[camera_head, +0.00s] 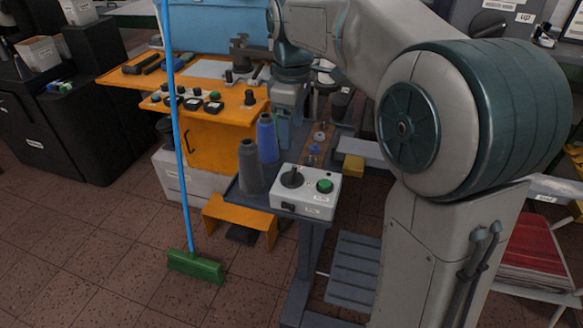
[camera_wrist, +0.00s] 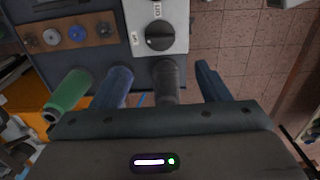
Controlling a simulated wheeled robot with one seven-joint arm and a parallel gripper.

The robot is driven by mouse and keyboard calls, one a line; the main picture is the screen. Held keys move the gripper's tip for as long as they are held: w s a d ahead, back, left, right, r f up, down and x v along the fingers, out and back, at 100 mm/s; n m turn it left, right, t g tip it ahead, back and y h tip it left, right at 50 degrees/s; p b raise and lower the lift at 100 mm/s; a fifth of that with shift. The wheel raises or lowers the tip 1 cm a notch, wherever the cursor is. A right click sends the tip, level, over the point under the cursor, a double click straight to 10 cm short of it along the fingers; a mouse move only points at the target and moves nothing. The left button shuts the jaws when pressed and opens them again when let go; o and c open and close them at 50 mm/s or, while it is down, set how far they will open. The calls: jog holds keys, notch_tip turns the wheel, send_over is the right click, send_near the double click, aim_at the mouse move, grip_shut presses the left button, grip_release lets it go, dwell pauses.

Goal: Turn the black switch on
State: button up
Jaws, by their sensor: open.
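The black switch is a round rotary knob (camera_head: 292,178) on the left of a pale control box (camera_head: 312,203), beside a green button (camera_head: 325,186). In the wrist view the black knob (camera_wrist: 160,36) shows near the top, on the pale box face with small labels. My gripper (camera_wrist: 164,67) is open. Its body fills the bottom of the wrist view. The knob lies beyond the fingertips, apart from them. The knob's exact setting is hard to read. In the head view my arm's end is behind the box, and its fingers are hard to make out.
An orange bench (camera_head: 225,95) is behind; a blue-handled broom (camera_head: 182,130) stands left. Floor at front left is clear.

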aim_at(292, 172)
notch_tip(292, 172, down, 12)
jog(key=shift+b, duration=0.55)
jog(key=c, duration=1)
